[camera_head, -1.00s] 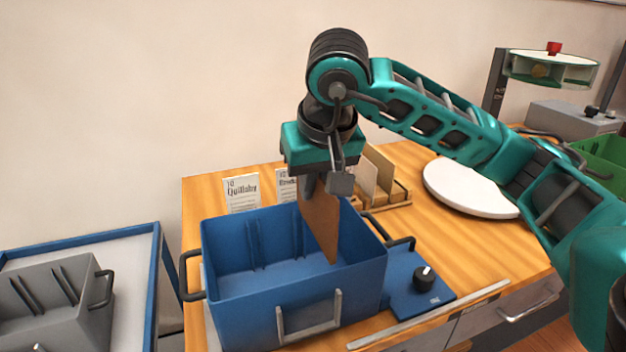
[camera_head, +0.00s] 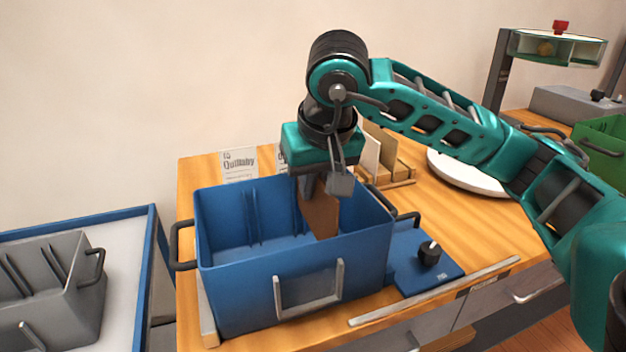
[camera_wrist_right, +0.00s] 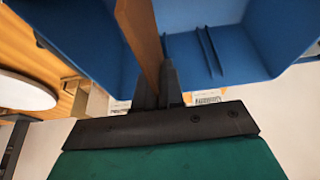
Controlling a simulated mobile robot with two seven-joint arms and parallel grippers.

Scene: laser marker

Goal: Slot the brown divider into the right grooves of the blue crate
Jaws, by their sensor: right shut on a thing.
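The blue crate (camera_head: 250,285) stands on the wooden table. Paired ridges forming grooves (camera_head: 252,215) show on its far wall. My right gripper (camera_head: 318,188) is above the crate's right part, shut on the brown divider (camera_head: 320,215). The divider is upright, with its lower part inside the crate. I cannot tell whether the divider is in the grooves. My left gripper is not in view.
A blue panel with a black knob (camera_head: 429,253) sits right of the crate. A wooden rack (camera_head: 395,165) with upright boards and a white disc (camera_head: 460,170) are behind. A grey crate (camera_head: 60,290) is at the left; a green crate (camera_head: 600,150) is at the far right.

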